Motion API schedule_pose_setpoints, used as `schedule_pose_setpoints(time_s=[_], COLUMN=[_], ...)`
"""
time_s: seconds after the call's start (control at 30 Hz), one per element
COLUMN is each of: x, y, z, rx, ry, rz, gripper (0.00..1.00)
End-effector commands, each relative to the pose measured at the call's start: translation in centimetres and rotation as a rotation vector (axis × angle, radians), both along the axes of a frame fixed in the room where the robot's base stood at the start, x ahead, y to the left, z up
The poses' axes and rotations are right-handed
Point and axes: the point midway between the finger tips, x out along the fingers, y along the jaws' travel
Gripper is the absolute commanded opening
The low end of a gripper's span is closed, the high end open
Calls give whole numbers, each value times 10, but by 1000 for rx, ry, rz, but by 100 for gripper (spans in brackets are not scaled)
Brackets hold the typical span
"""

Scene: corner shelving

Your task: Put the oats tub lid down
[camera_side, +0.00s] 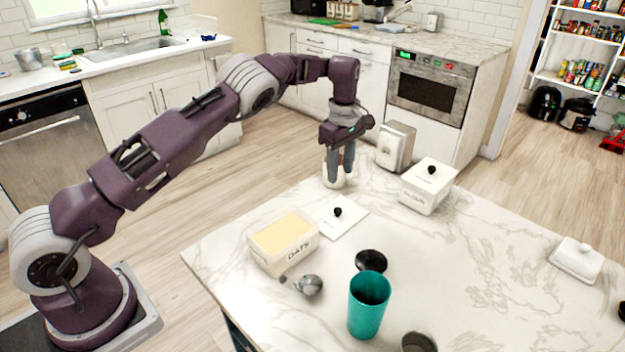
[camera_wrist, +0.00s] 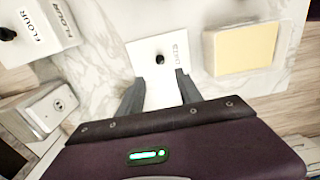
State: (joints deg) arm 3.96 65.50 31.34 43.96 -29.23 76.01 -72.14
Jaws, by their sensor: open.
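The oats tub lid (camera_side: 352,223) is a white square plate with a small black knob. It lies flat on the marble counter, behind and to the right of the oats tub, and also shows in the wrist view (camera_wrist: 145,52). The oats tub (camera_side: 279,255) is white, uncovered and filled with a pale yellow content; its top shows in the wrist view (camera_wrist: 245,48). My gripper (camera_side: 341,172) points down, open, behind the lid and apart from it. A small white object (camera_side: 334,183) stands at the fingers, partly hidden by them; I cannot tell whether they touch it.
A teal cup (camera_side: 367,312), a black disc (camera_side: 371,261) and a metal scoop (camera_side: 310,285) lie nearer. A butter dish (camera_side: 577,262) stands right; the counter between is clear.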

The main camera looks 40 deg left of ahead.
Motion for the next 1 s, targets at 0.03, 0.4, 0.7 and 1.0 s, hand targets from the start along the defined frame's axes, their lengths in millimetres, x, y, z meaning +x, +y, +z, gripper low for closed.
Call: schedule_pose_setpoints(time_s=[0.03,0.4,0.7,1.0], x=[0,-56,-281,-414], y=[0,4,-45,-56], z=[1,143,249,197], rx=[0,-61,72,375], ry=[0,-149,-378,-389], rz=[0,-231,-994,-1518], gripper=[42,42,42,42])
